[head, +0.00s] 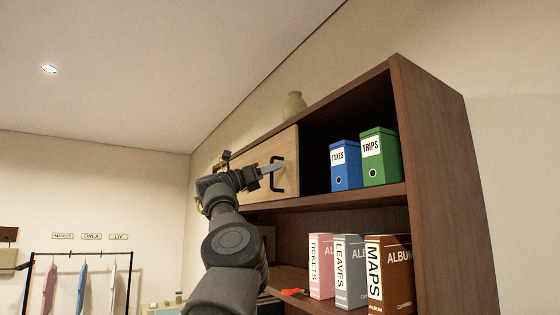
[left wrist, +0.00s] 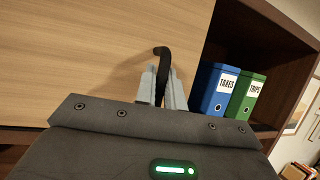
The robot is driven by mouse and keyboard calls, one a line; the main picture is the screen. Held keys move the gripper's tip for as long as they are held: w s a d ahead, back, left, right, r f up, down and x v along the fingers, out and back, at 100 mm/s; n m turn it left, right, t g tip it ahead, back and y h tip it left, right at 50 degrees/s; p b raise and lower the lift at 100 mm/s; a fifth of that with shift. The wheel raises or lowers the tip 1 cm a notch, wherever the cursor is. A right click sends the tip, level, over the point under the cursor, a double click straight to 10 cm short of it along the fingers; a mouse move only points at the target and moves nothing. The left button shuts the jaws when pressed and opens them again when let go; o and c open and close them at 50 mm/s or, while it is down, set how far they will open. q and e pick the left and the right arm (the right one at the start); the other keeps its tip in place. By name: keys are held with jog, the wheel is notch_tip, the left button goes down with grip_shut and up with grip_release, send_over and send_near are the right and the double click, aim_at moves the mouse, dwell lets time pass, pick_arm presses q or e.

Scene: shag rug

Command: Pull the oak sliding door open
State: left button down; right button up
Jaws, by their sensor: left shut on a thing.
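The oak sliding door (head: 245,183) is a pale wood panel in the upper bay of the dark brown cabinet, covering its left part. The right part of that bay is open and shows binders. A black bar handle (head: 280,173) stands near the door's right edge. My left gripper (head: 275,168) is at the handle. In the left wrist view, the gripper fingers (left wrist: 162,88) are closed around the black handle (left wrist: 164,60), with the oak panel (left wrist: 90,50) behind. My forearm hides the door's lower left part. My right gripper is not in view.
A blue binder (head: 345,165) and a green binder (head: 379,157) stand in the open bay. Albums (head: 388,275) and a red-orange item (head: 293,292) are on the shelf below. A vase (head: 293,105) stands on top. A clothes rack (head: 80,254) is at far left.

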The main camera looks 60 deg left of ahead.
pick_arm(q)
jog(key=shift+a, duration=0.15)
jog(key=c, duration=1.5)
grip_release()
jog(key=shift+s+f, duration=0.1)
jog(key=shift+s, duration=0.05)
jog(key=b+v, duration=0.6)
jog(key=v, duration=0.4)
jog(key=shift+s, duration=0.2)
jog(key=shift+a, duration=0.1)
